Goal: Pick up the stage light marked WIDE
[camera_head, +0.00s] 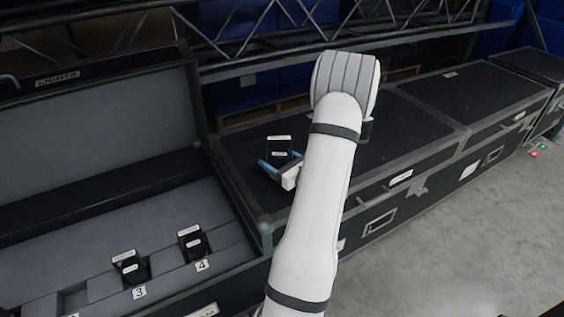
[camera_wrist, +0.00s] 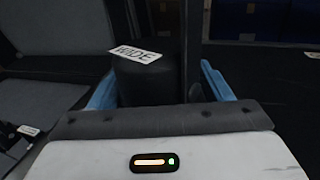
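The stage light marked WIDE (camera_wrist: 147,82) is a dark upright block with a white label on top, readable in the wrist view. In the head view the same light (camera_head: 279,148) stands on the lid of a closed black case. My gripper (camera_head: 281,166) is low at the light, with one blue finger on each side of it. In the wrist view the fingers of my gripper (camera_wrist: 160,88) are spread; a dark gap shows between the light and the right finger. The left finger looks close to the light; contact cannot be told. The light's lower part is hidden.
An open grey-lined case (camera_head: 95,125) labelled LIGHTS is at the left. Two more dark lights, one by slot 3 (camera_head: 130,268) and one by slot 4 (camera_head: 192,243), stand in it. Closed black cases (camera_head: 425,105) extend right. A metal truss (camera_head: 300,45) runs behind.

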